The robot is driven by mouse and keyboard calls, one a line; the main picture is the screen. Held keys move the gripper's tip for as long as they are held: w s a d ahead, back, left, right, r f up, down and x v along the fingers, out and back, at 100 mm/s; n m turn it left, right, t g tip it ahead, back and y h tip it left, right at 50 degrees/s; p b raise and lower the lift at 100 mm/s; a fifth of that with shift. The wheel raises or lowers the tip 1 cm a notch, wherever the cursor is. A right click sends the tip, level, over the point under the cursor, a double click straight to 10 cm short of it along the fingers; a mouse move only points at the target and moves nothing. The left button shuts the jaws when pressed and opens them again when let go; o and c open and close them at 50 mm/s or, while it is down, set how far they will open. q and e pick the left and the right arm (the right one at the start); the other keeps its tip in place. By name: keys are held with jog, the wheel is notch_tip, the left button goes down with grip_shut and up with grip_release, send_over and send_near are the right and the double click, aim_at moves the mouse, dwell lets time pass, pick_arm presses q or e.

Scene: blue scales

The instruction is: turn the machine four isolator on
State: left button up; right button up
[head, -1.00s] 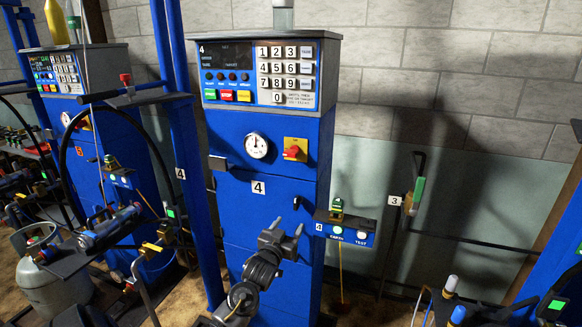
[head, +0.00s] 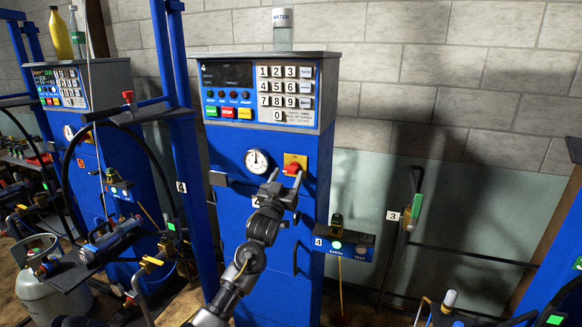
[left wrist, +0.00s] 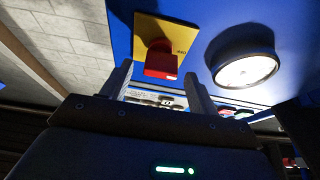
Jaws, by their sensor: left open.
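Machine four (head: 225,185) is the blue cabinet in the middle, with a "4" label and a keypad panel. Its isolator is a red knob (head: 293,168) on a yellow plate (head: 302,159), right of the round gauge (head: 257,161). My left gripper (head: 286,177) is open, just in front of and below the knob. Its fingers partly hide the knob in the head view. In the left wrist view, the red knob (left wrist: 161,60) sticks out from the yellow plate (left wrist: 150,28), between and just beyond the open fingertips (left wrist: 158,74). I cannot tell contact. My right gripper is not in view.
A small box labelled EARTH and TEST (head: 345,243) juts out at the cabinet's lower right. A water bottle (head: 283,30) stands on top. A blue upright post (head: 178,130) is close on the left. Another blue machine (head: 85,150) stands further left.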

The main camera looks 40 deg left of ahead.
aim_at(289, 173)
pick_arm(q)
jog(key=shift+p+x, duration=0.35)
jog(key=shift+x, duration=1.35)
jog(key=c, duration=1)
